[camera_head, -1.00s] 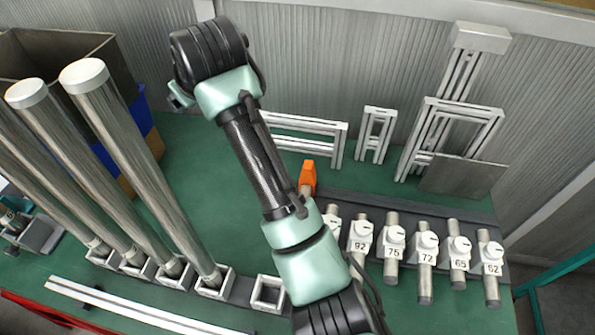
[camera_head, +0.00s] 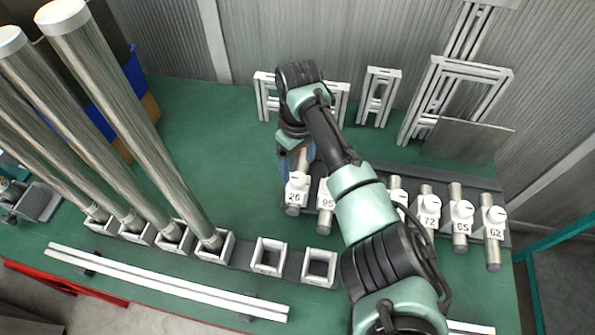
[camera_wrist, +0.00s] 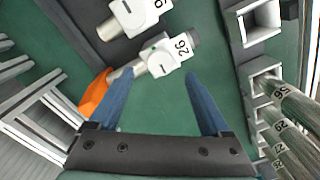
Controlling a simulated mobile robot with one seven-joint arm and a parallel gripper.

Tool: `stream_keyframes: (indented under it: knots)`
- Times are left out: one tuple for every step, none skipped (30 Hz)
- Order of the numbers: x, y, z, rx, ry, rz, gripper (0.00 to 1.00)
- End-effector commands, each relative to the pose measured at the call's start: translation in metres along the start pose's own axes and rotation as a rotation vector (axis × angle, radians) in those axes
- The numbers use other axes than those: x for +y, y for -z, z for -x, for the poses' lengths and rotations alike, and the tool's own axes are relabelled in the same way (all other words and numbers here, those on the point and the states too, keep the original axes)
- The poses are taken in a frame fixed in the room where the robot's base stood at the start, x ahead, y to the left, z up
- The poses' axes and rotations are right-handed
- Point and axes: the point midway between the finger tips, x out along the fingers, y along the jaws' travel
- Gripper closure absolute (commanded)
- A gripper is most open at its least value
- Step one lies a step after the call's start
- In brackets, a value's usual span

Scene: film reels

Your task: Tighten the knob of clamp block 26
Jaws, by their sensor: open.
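Clamp block 26 (camera_head: 297,188) is a white block on a metal rod, at the left end of a row of clamp blocks in the head view. In the wrist view clamp block 26 (camera_wrist: 178,60) lies just ahead of my fingertips. Its round white knob (camera_wrist: 160,68) carries a dark line and lies roughly between the lines of the two fingers. My gripper (camera_wrist: 158,78) is open, with two blue fingers spread and nothing between them. In the head view my gripper (camera_head: 297,162) is just behind the block, over its rod. Contact with the knob cannot be made out.
Clamp block 95 (camera_head: 326,197) stands close on the right, with more blocks further along. An orange piece (camera_wrist: 95,96) lies beside the left finger. Square sockets (camera_head: 268,256) are in front. White frames (camera_head: 381,97) stand behind.

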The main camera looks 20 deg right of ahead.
Motion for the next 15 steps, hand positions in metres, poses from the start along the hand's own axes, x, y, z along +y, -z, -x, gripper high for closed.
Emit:
stream_keyframes:
  knots:
    - [-0.001, 0.0, -0.01, -0.003, 0.002, 0.0, 0.19]
    - [-0.001, 0.0, -0.015, -0.002, 0.001, 0.0, 0.19]
    - [-0.001, 0.0, -0.021, -0.002, 0.001, 0.001, 0.19]
    - [-0.001, 0.0, -0.026, -0.001, 0.001, 0.001, 0.19]
    - [-0.001, 0.0, -0.029, -0.001, 0.001, 0.002, 0.19]
    - [-0.001, 0.0, -0.033, 0.0, 0.001, 0.001, 0.19]
    - [0.0, 0.0, -0.036, 0.0, 0.001, 0.001, 0.19]
    - [0.0, 0.0, -0.038, 0.0, 0.0, 0.002, 0.19]
    - [0.0, 0.0, -0.04, 0.0, 0.0, 0.001, 0.19]
    - [0.0, 0.001, -0.041, 0.001, -0.001, 0.001, 0.19]
    - [0.0, 0.001, -0.042, 0.001, -0.001, 0.001, 0.19]
    - [0.0, 0.001, -0.043, 0.001, -0.001, 0.001, 0.19]
    - [0.0, 0.001, -0.043, 0.002, -0.001, 0.001, 0.19]
    - [0.0, 0.001, -0.043, 0.002, -0.001, 0.001, 0.19]
    - [0.0, 0.001, -0.043, 0.002, -0.001, 0.001, 0.19]
